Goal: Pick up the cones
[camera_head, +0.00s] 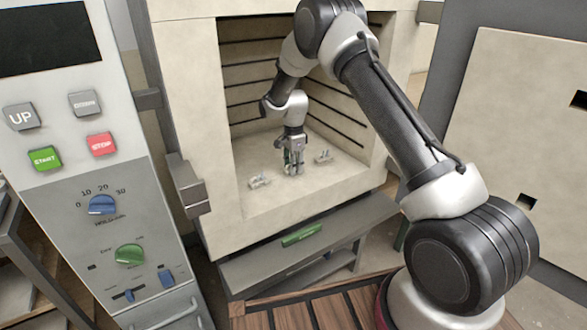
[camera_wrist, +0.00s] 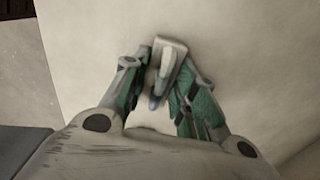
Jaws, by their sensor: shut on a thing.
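My gripper (camera_head: 292,166) reaches down into the open kiln chamber, near its floor. In the wrist view my gripper (camera_wrist: 163,75) has its green-padded fingers on both sides of a small grey cone piece (camera_wrist: 171,62) and is shut on it. In the head view the fingers mostly hide this piece. Another small pale cone piece (camera_head: 259,182) lies on the kiln floor to the left of my gripper. A third cone piece (camera_head: 323,157) lies on the floor to the right. Neither touches my gripper.
The kiln (camera_head: 190,90) has pale walls with dark grooves inside, close around my arm. Its open door (camera_head: 525,120) stands at the right. A control panel (camera_head: 90,150) stands at the left. A grey ledge (camera_head: 310,235) and a slatted wooden surface (camera_head: 315,308) lie in front.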

